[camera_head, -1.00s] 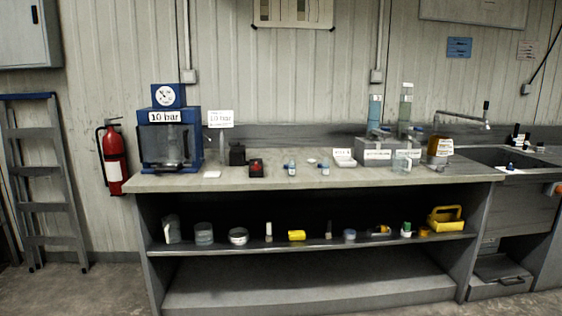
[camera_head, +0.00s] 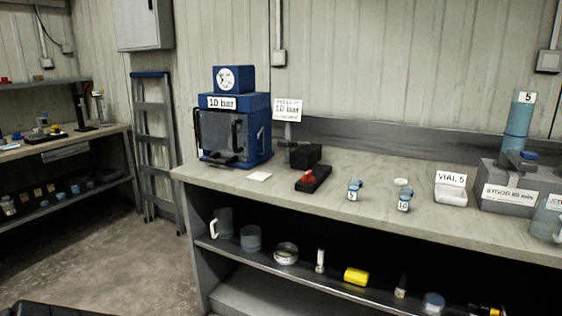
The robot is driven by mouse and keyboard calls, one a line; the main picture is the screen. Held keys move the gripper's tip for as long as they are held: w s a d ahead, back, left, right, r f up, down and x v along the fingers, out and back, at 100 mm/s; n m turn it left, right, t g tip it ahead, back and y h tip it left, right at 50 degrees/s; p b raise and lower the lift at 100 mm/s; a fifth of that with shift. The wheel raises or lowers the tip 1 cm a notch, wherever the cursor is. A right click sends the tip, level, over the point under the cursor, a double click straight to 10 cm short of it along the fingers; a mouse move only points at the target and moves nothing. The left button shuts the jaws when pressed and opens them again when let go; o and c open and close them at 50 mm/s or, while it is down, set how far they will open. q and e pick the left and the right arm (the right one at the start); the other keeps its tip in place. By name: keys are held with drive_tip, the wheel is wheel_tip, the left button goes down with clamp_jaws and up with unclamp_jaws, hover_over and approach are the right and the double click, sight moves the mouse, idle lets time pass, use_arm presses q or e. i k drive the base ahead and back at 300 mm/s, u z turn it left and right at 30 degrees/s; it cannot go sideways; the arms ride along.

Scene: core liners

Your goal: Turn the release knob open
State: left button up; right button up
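No part is labelled as a release knob. A red knob-like piece (camera_head: 307,177) sits on a black block (camera_head: 314,182) on the bench, right of the blue press. The blue press (camera_head: 258,130) stands at the left end of the bench, with a clear front panel, a "10 bar" label and a round dial (camera_head: 224,78) on top. A dark handle-like bar shows at its front; I cannot tell whether it turns. Neither of my grippers is in view.
The grey bench top (camera_head: 390,218) also holds a black block (camera_head: 305,155), two small vials marked 5 (camera_head: 353,189) and 10 (camera_head: 404,199), and a "VIAL 5" holder (camera_head: 451,191). A ladder (camera_head: 157,150) leans on the wall. Floor left of the bench is open.

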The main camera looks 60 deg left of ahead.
sight(307, 178)
drive_tip(key=u, duration=1.05)
drive_tip(key=i, duration=0.9)
drive_tip(key=u, duration=1)
